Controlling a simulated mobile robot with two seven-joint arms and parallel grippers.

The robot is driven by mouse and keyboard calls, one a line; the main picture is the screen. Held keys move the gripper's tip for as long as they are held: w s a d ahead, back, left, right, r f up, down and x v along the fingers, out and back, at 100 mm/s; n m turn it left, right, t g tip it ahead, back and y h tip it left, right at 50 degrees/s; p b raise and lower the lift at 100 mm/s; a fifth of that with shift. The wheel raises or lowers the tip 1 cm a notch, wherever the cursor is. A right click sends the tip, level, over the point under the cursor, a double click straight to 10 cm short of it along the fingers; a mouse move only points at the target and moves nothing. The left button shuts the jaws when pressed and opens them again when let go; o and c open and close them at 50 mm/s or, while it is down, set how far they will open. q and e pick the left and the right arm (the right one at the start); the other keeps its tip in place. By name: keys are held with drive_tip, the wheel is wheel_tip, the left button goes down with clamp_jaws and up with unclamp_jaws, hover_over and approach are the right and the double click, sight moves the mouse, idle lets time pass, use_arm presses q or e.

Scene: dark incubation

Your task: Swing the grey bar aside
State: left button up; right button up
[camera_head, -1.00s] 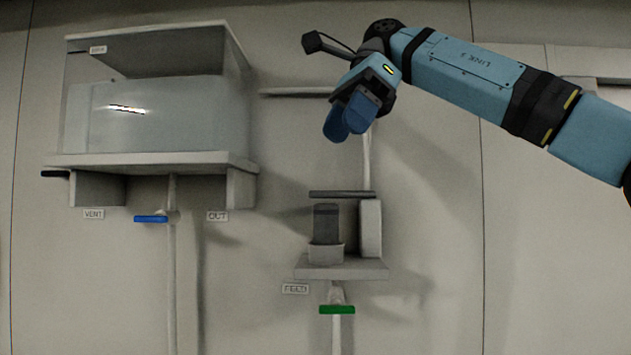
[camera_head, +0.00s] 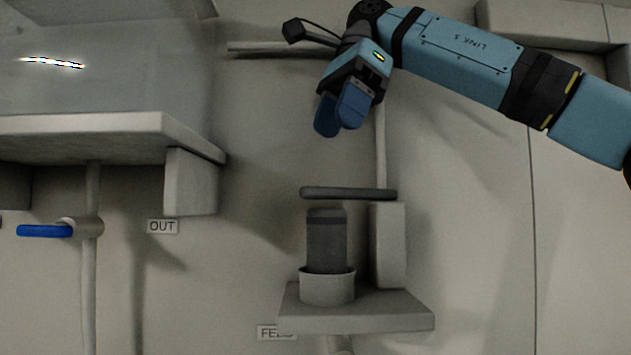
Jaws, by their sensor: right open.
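The grey bar (camera_head: 348,193) is a dark, rounded horizontal bar at the centre right. It lies across just above a dark grey cylinder (camera_head: 327,240). Its right end is over a light grey upright block (camera_head: 389,245). The cylinder stands upright in a pale round cup (camera_head: 327,287) on a small grey shelf (camera_head: 358,319). My right gripper (camera_head: 338,124) hangs above the bar with its blue fingers pointing down. It is open and empty, apart from the bar. My left gripper is not in view.
A large clear tank stands at the left on a thick grey shelf (camera_head: 120,130). Below it is a blue valve handle (camera_head: 45,231) on a vertical pipe. An OUT label (camera_head: 162,227) is on the wall. A horizontal pipe (camera_head: 268,48) runs behind my right gripper.

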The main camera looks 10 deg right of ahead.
sight(353, 194)
drive_tip(key=x, duration=0.8)
drive_tip(key=shift+a+f+p, duration=0.1)
drive_tip(key=shift+p, duration=0.3)
drive_tip(key=shift+f, duration=0.25)
clamp_jaws()
